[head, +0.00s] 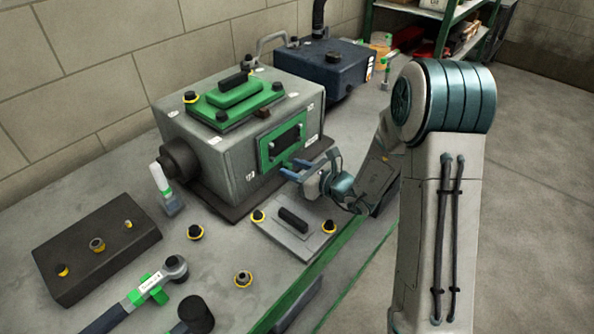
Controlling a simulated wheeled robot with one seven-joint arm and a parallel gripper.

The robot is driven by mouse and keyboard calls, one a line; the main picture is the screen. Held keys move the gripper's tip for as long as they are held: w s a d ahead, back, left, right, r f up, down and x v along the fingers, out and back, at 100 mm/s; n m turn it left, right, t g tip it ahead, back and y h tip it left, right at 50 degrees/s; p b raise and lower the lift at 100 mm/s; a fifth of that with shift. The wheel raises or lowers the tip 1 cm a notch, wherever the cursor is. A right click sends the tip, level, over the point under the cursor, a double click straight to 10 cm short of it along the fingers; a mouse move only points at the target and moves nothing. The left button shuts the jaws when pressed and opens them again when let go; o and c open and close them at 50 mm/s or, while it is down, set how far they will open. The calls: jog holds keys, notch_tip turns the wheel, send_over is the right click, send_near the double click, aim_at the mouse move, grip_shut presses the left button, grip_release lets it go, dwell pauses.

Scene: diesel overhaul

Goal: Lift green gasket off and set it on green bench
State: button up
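The green gasket (264,156) is a flat rectangular frame upright on the front face of the grey engine block (212,159). It surrounds a dark opening. My gripper (287,168) is just in front of the gasket's lower right part, its two blue fingers pointing at it. The fingers are apart with nothing visible between them. I cannot tell whether they touch the gasket. The bench (225,231) has a grey top and a green front edge; the block stands on it.
A grey cover plate with a black handle (293,219) lies in front of the block. Loose yellow-black bolts (195,232), a dark tray (97,250) and a wrench (140,294) lie to the left. A dark blue tank (325,65) stands behind. Bare bench top shows between them.

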jog(key=shift+c, duration=0.3)
grip_shut()
jog(key=shift+d, duration=0.1)
jog(key=shift+f+b+v, duration=0.2)
jog(key=shift+b+v, duration=0.1)
jog(key=shift+v, duration=0.8)
jog(key=shift+f+b+v, duration=0.2)
jog(key=shift+b+v, duration=0.1)
jog(key=shift+v, duration=0.8)
jog(key=shift+s+d, duration=0.15)
jog(key=shift+d, duration=0.05)
